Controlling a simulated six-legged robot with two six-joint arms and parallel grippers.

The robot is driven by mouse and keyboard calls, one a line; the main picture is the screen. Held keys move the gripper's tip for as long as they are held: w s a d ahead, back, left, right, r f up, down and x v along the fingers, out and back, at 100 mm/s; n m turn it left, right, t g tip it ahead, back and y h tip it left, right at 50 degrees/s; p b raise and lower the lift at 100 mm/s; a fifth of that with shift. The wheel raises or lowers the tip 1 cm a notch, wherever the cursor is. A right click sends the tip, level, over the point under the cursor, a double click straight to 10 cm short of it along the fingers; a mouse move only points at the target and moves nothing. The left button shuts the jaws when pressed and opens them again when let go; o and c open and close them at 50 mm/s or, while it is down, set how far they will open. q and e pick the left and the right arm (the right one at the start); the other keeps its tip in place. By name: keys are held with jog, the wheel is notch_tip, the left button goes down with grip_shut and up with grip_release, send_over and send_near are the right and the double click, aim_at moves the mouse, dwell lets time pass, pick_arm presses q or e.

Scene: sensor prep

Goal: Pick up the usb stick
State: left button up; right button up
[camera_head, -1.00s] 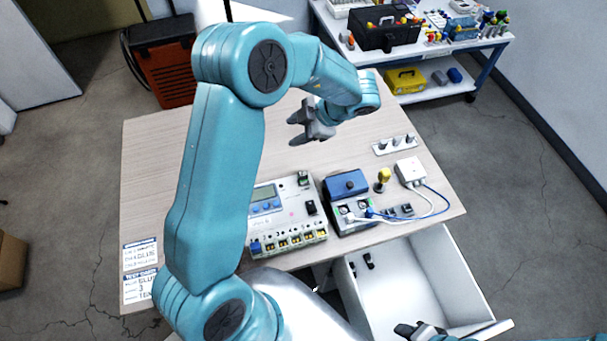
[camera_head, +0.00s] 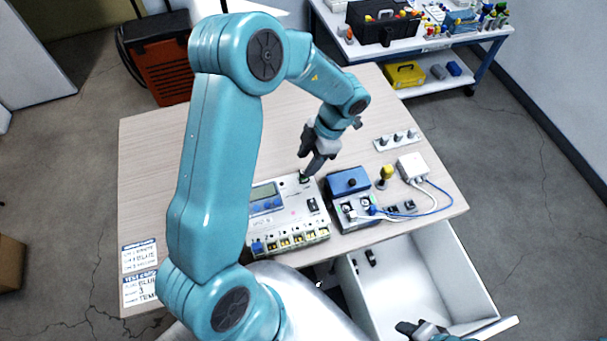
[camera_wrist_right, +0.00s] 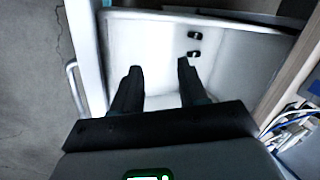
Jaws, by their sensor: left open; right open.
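No thing can be told for certain as the usb stick. Two small black pieces lie on the drawer floor, one of them (camera_head: 370,257) near the drawer's back; they show as an upper piece (camera_wrist_right: 195,35) and a lower piece (camera_wrist_right: 193,53) in the right wrist view. A small dark green part (camera_head: 304,179) stands at the far right corner of the white meter box (camera_head: 290,215). My left gripper (camera_head: 311,172) is open, pointing down just over that corner and partly covering it. My right gripper (camera_head: 422,328) is open and empty over the drawer's front; its fingers (camera_wrist_right: 160,66) are apart.
The white drawer (camera_head: 420,270) is pulled open and mostly bare. On the table (camera_head: 160,190) are a blue-topped box (camera_head: 347,182), a yellow knob (camera_head: 386,173), a white cabled box (camera_head: 411,166) and a pegged strip (camera_head: 397,139). The table's left is mostly free, apart from two labels.

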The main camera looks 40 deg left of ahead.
pick_arm(q)
jog(key=x, duration=0.5)
jog(key=shift+w+d+f+p, duration=0.15)
jog(key=shift+d+f+p, duration=0.05)
jog(key=shift+d+p, duration=0.1)
grip_shut()
